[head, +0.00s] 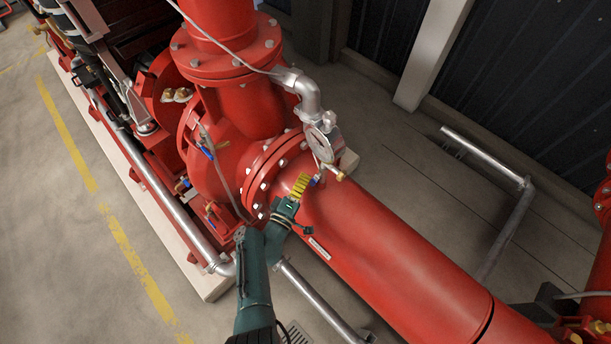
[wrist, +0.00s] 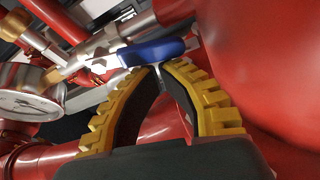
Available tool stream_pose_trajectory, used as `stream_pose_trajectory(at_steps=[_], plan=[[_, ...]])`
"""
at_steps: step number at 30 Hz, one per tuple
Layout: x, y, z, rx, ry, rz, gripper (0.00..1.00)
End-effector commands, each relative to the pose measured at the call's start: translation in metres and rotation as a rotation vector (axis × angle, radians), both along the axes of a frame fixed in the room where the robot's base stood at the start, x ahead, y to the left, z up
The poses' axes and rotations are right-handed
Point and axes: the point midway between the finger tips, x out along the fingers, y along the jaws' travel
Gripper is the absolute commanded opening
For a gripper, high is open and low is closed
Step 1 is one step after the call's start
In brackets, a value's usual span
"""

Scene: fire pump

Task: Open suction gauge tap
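The suction gauge (head: 320,145) has a round white dial and stands above the large red pipe; its dial also shows at the left of the wrist view (wrist: 28,104). The tap's blue handle (wrist: 152,52) lies crosswise just beyond my fingertips in the wrist view, on silvery and brass fittings. In the head view the small blue handle (head: 314,182) is beside the yellow fingers.
The large red pipe (head: 390,260) runs below and right of my gripper. The red pump body (head: 215,150) with other small blue-handled taps is at left. A silvery elbow pipe (head: 306,92) rises above the gauge. Open floor with a yellow line lies at far left.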

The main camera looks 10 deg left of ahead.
Motion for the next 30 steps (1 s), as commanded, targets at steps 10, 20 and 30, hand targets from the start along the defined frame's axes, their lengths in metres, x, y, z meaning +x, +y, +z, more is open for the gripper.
stream_pose_trajectory(at_steps=[10, 20, 30], plan=[[0.028, 0.030, 0.007, 0.002, -0.004, -0.005, 0.00], [-0.045, 0.053, 0.009, -0.002, 0.003, -0.003, 0.00], [-0.069, 0.061, 0.002, -0.001, -0.001, -0.005, 0.00]])
